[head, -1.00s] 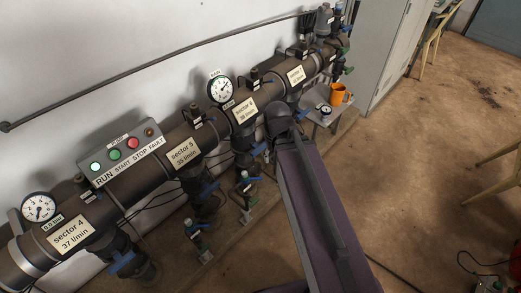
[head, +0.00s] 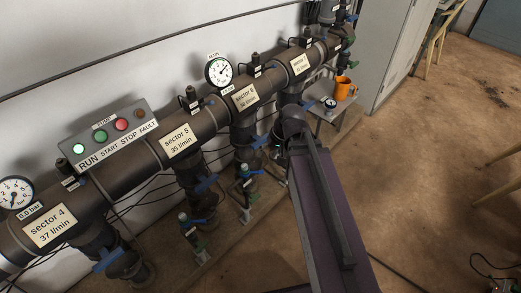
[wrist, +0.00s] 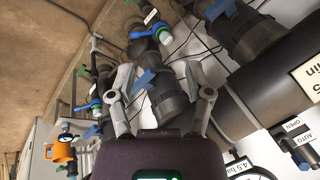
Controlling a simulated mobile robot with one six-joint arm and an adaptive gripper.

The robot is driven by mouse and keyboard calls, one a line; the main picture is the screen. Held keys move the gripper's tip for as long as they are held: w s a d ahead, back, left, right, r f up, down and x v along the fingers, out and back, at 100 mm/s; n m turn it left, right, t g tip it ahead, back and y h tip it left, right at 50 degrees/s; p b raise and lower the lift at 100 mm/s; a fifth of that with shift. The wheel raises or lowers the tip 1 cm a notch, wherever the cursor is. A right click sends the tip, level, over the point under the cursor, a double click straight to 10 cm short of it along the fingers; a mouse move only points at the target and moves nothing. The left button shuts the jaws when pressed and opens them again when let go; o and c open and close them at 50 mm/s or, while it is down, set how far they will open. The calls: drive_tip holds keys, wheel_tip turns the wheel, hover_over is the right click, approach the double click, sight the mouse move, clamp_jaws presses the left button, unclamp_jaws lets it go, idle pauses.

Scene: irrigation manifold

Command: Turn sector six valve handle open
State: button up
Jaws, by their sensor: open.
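The sector 6 label (head: 246,97) is on the dark main pipe, with its valve below. That valve's blue handle (head: 259,141) shows just left of my arm's end in the head view. In the wrist view, a blue lever handle (wrist: 143,80) on a dark valve body (wrist: 170,98), apparently the same valve, lies between my fingers in the picture. My gripper (wrist: 159,76) is open, its two grey fingers on either side of this valve. I see no clear contact.
The sector 5 valve's blue handle (head: 206,184) is to the left. Small valves on thin risers (head: 245,172) stand in front of the manifold. An orange mug (head: 345,88) sits on a small stand at right.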

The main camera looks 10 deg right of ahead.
drive_tip(key=w+f+m+t+y+b, duration=0.3)
drive_tip(key=w+f+t+y+b, duration=0.35)
drive_tip(key=f+b, duration=0.9)
drive_tip(key=m+t+b, duration=0.7)
drive_tip(key=b, duration=1.5)
approach(262, 143)
drive_tip(key=shift+s+d+g+y, duration=0.25)
drive_tip(key=shift+s+d, duration=0.6)
drive_tip(key=shift+d, duration=0.25)
drive_tip(key=shift+w, duration=0.1)
drive_tip(key=x, duration=1.3)
drive_tip(key=shift+w+a, duration=0.25)
drive_tip(key=shift+w, duration=0.05)
clamp_jaws()
